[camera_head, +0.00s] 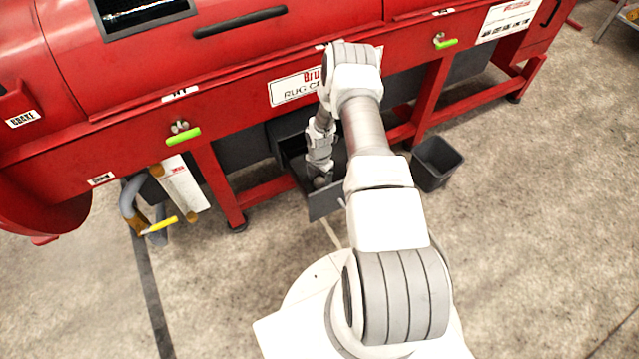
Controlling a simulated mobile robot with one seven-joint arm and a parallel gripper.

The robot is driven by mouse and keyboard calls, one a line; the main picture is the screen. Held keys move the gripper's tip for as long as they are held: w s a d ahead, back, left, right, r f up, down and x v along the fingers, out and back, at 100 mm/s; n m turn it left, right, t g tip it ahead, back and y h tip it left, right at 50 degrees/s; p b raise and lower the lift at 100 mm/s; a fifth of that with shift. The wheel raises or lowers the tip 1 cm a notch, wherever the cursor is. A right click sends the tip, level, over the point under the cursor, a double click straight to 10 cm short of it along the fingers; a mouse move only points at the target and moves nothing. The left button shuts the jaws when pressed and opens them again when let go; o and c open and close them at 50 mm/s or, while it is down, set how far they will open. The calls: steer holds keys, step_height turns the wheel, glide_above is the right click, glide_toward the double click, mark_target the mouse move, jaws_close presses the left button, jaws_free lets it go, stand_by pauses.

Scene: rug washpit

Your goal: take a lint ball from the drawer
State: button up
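The drawer (322,204) is dark grey and pulled out under the red rug machine, near the middle of the view. My arm reaches over it from the front, and my gripper (321,182) points down at the drawer's inside, between its walls in this view. The gripper is small and partly lost against the dark drawer, so I cannot tell whether its fingers are open or shut. I cannot make out a lint ball. The arm and gripper hide much of the drawer's inside.
The red machine (240,95) fills the top, its red legs (216,185) beside the drawer. A black bin (436,163) stands on the floor to the right. A grey hose (130,200) and a yellow-handled valve (160,225) are at left.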

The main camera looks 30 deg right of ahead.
jaws_close()
steer(key=shift+r, duration=0.1)
